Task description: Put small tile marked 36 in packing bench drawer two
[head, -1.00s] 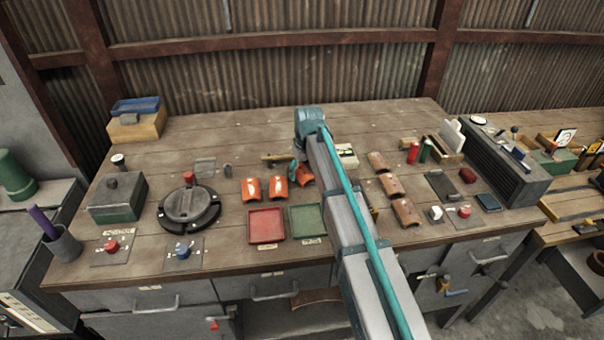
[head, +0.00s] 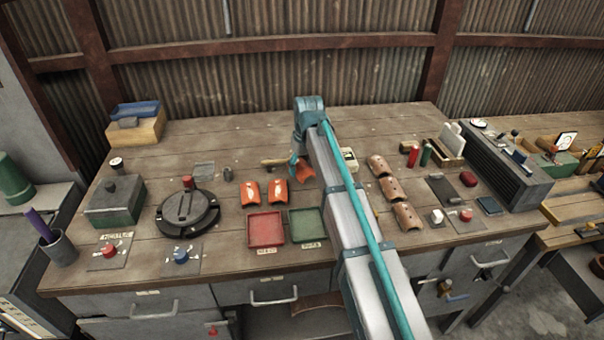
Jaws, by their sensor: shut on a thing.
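Two orange curved tiles, a left one (head: 250,193) and a middle one (head: 278,191), lie on the packing bench. A third orange tile (head: 306,173) is at my gripper (head: 298,170), partly hidden by my arm. My gripper is shut on this third tile, which appears a little off the bench top; its fingers are mostly hidden. Any number on the tiles is too small to read. The bench front has a left drawer (head: 147,303), a middle drawer (head: 270,291) and a right drawer (head: 490,257), all looking shut. Their labels are not legible.
A red tray (head: 266,230) and a green tray (head: 307,225) sit in front of the tiles. Several brown tiles (head: 391,189) lie right of my arm. A round dark fixture (head: 187,214) and push buttons stand left.

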